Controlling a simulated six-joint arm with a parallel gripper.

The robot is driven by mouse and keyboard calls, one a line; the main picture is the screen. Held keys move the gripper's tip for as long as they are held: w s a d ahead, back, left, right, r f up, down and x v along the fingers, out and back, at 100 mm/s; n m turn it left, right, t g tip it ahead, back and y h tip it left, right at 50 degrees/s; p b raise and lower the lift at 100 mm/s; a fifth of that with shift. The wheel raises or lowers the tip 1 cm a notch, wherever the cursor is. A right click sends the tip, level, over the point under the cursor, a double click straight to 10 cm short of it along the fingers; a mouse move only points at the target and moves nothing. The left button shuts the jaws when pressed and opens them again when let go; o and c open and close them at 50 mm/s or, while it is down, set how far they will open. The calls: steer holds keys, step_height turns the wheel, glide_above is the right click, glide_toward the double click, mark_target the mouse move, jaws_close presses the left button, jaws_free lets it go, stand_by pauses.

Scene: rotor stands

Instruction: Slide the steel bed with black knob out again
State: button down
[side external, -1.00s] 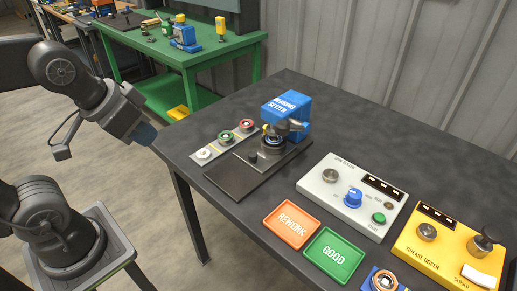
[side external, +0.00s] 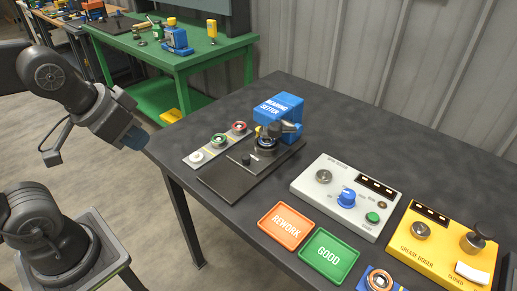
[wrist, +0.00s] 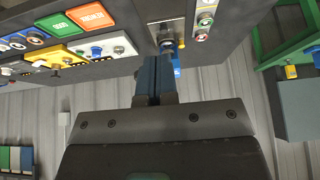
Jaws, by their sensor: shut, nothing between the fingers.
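The bearing setter (side external: 279,107) is a blue block with a dark press head at the back left of the dark table. The steel bed (side external: 259,157) sits on its dark base plate (side external: 222,181), at the inner end under the press head. Its black knob (side external: 246,159) faces the bare outer part of the plate. A round part sits on the bed under the head, partly hidden. My gripper (side external: 138,138) is off the table's left edge, well apart from the knob. In the wrist view my gripper (wrist: 157,62) shows its blue fingers shut with nothing held.
A strip (side external: 218,145) with a white, a green and a red round item lies left of the setter. A grey-white tester box (side external: 347,195), orange REWORK tray (side external: 285,226), green GOOD tray (side external: 329,256) and yellow grease doser (side external: 441,247) stand to the right.

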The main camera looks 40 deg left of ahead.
steer(key=c, duration=1.7)
jaws_free()
steer(key=shift+o, duration=0.6)
steer(key=shift+w+r, duration=0.2)
steer(key=shift+w, duration=0.2)
steer(key=o, duration=0.7)
steer(key=w+m+g, duration=0.1)
steer(key=w, duration=0.3)
steer(key=w+m+g, duration=0.1)
steer(key=w+m, duration=0.1)
steer(key=w, duration=0.2)
steer(key=w+r+m, duration=0.1)
steer(key=w, duration=0.3)
steer(key=shift+d+g, duration=0.2)
steer(key=shift+g, duration=0.2)
steer(key=m+g, duration=0.3)
steer(key=m, duration=0.2)
glide_above(246, 156)
step_height(246, 156, down, 8)
step_height(246, 156, down, 14)
steer(key=shift+r, duration=0.2)
